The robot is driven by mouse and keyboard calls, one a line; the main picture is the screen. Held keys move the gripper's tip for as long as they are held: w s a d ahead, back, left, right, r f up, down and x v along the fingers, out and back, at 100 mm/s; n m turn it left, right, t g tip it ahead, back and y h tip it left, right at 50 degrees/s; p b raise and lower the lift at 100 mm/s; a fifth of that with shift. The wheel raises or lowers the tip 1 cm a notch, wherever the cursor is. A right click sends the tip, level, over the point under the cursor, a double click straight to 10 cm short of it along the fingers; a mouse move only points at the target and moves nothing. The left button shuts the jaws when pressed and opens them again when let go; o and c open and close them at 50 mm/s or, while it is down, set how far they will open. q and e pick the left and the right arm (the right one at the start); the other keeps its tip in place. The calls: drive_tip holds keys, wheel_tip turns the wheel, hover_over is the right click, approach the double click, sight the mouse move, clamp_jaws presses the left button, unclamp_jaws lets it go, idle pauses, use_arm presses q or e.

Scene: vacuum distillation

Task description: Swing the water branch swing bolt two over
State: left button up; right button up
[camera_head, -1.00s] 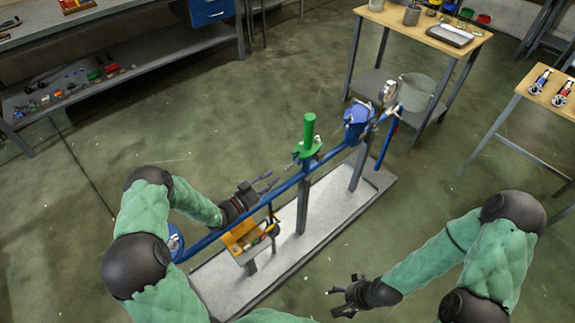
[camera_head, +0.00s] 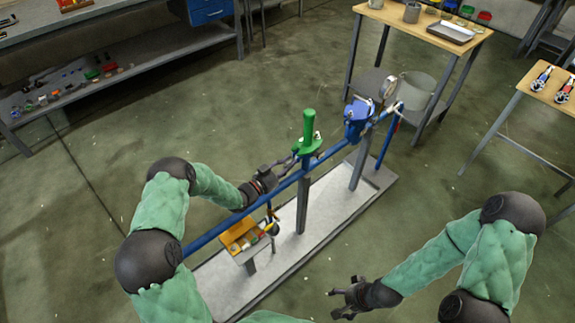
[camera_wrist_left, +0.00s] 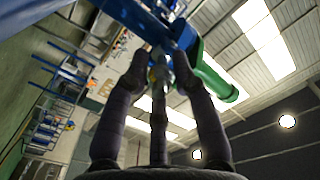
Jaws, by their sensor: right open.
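A long blue pipe (camera_head: 222,230) runs diagonally above a grey base plate. A green upright fitting (camera_head: 309,132) stands on it, and a blue housing (camera_head: 358,122) sits further along. My left gripper (camera_head: 289,160) is beside the green fitting, just left of it. In the left wrist view its fingertips (camera_wrist_left: 159,72) are apart, with a small pale bolt-like part (camera_wrist_left: 159,70) between or behind them; I cannot tell whether they touch it. The green fitting (camera_wrist_left: 215,76) is right of the fingers. I cannot pick out swing bolt two. My right gripper (camera_head: 345,292) is open and empty, low in front of the plate.
An orange-yellow tray (camera_head: 240,233) with small parts is at the pipe's near end. A grey bucket (camera_head: 416,91) stands near the pipe's far end. A wooden table (camera_head: 400,17) is behind, another (camera_head: 548,85) at right. The floor around the plate is mostly clear.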

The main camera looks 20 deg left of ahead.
use_arm(q)
clamp_jaws()
drive_tip(key=shift+r+g+y+p, duration=0.3)
drive_tip(key=shift+r+g+p, duration=0.2)
drive_tip(key=shift+p, duration=0.55)
drive_tip(key=r+g+p, duration=0.1)
drive_tip(key=p, duration=0.1)
drive_tip(key=g+y+p, duration=0.1)
drive_tip(key=g+p, duration=0.1)
drive_tip(key=shift+w+r+y+p, duration=0.1)
drive_tip(key=shift+r+y+p, duration=0.2)
drive_tip(key=shift+r+p, duration=0.1)
drive_tip(key=shift+w+d+r+g+y+p, duration=0.1)
drive_tip(key=shift+g+y+p, duration=0.35)
drive_tip(key=shift+p, duration=0.3)
drive_tip(key=shift+w+d+r+g+y+p, duration=0.1)
drive_tip(key=shift+g+y+p, duration=0.3)
drive_tip(key=shift+p, duration=0.3)
drive_tip(key=shift+f, duration=0.1)
drive_tip(key=shift+o, duration=2.1)
unclamp_jaws()
